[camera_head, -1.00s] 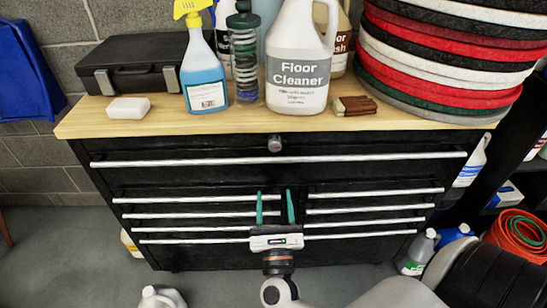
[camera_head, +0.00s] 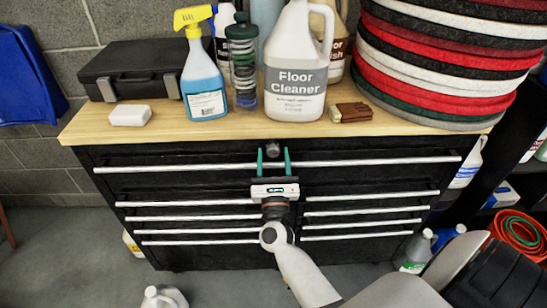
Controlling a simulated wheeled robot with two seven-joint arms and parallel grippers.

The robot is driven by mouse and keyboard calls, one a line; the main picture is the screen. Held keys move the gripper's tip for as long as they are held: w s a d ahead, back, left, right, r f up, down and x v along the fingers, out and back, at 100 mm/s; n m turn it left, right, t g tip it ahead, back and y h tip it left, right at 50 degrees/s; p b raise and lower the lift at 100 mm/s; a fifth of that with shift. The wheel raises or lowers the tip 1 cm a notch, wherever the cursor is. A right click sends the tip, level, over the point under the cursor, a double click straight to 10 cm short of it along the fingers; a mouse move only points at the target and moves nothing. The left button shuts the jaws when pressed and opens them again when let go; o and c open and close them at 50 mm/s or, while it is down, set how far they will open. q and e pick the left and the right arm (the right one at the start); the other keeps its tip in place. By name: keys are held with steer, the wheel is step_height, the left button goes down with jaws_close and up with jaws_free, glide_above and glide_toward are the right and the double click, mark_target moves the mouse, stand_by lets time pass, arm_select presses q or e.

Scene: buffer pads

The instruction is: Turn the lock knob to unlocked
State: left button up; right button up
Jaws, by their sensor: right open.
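The lock knob (camera_head: 272,148) is a small grey round knob at the top middle of the black tool chest (camera_head: 190,179), just under the wooden top. My right gripper (camera_head: 273,156) points up at the chest front, with its two green fingers apart. The fingertips are at the knob's height, one on each side of it in the picture. I cannot tell whether they touch it or how far in front of it they are. My left gripper is not in view.
The wooden top (camera_head: 235,128) bears a blue spray bottle (camera_head: 203,85), a Floor Cleaner jug (camera_head: 296,75), a black case (camera_head: 128,65), a white block (camera_head: 130,115) and stacked pads (camera_head: 440,65). Long drawer handles (camera_head: 390,161) stick out across the front. A bottle (camera_head: 163,297) stands on the floor.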

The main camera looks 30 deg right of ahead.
steer(key=shift+c, duration=0.2)
steer(key=c, duration=0.9)
